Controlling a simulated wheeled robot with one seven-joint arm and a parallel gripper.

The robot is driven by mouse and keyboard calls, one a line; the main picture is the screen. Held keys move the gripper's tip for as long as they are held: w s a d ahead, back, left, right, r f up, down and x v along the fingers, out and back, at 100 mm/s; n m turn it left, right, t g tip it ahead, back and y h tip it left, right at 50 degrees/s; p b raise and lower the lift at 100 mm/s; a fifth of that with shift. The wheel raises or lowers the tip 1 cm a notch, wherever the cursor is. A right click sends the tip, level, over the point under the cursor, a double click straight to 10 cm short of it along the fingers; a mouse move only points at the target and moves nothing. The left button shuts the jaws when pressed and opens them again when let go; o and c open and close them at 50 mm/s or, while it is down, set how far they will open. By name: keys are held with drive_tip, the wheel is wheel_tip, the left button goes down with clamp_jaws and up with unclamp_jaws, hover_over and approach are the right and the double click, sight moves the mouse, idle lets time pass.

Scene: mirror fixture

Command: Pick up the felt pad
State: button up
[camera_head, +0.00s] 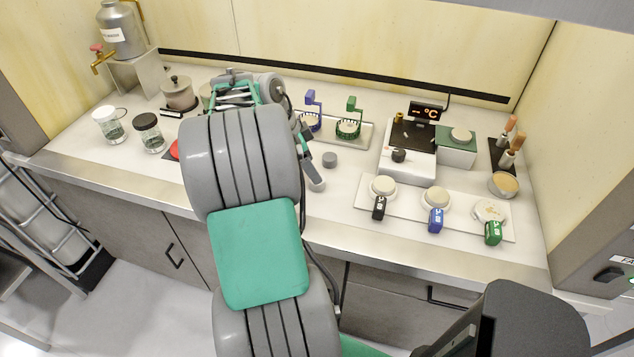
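I cannot tell for certain which thing is the felt pad. A small grey round piece (329,159) lies on the counter just right of my arm and may be it. Pale round discs sit on a white board (405,205) at the right: one by a black tag (383,186), one by a blue tag (435,197), one by a green tag (490,210). My arm rises through the middle of the view and bends over the counter.
Two jars (148,132) and a lidded pot (178,93) stand at the left. Blue and green holders (349,118) stand on a tray behind. A white instrument (408,158) with a °C display, a green box (456,150) and a round dish (503,185) are at the right.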

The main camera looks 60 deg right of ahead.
drive_tip(key=p+x, duration=0.1)
drive_tip(key=x, duration=0.4)
drive_tip(key=shift+w+a+f, duration=0.1)
drive_tip(key=shift+a, duration=0.1)
drive_tip(key=shift+c, duration=0.5)
drive_tip(key=c, duration=1.3)
